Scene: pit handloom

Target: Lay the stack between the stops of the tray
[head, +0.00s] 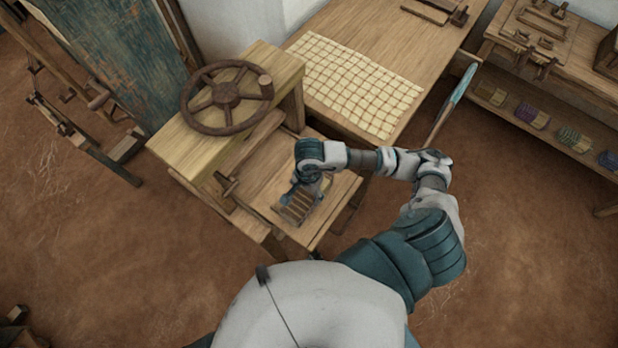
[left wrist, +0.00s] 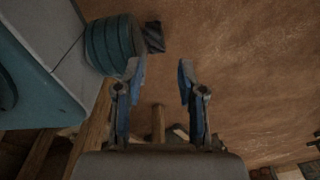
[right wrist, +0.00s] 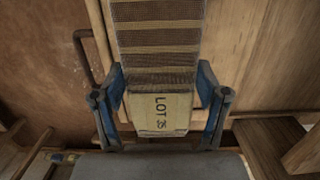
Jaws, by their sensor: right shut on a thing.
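The stack is a brown-striped folded cloth (right wrist: 158,40) with a pale "LOT 35" label at its near end in the right wrist view. In the head view it shows as a small striped patch (head: 298,208). My right gripper (right wrist: 161,75) is shut on it, one finger at each long side near the label. The tray appears to be the light wooden board (head: 335,204) below the press; the stack is over it, but I cannot tell whether it touches. I cannot make out the stops clearly. My left gripper (left wrist: 161,72) is open and empty over the floor, outside the head view.
A wooden press with a rusty handwheel (head: 226,97) stands left of my right gripper. Behind is a table with a checked cloth (head: 353,80). A shelf with coloured rolls (head: 533,118) stands at the right. A curved metal handle (right wrist: 88,58) shows left of the stack.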

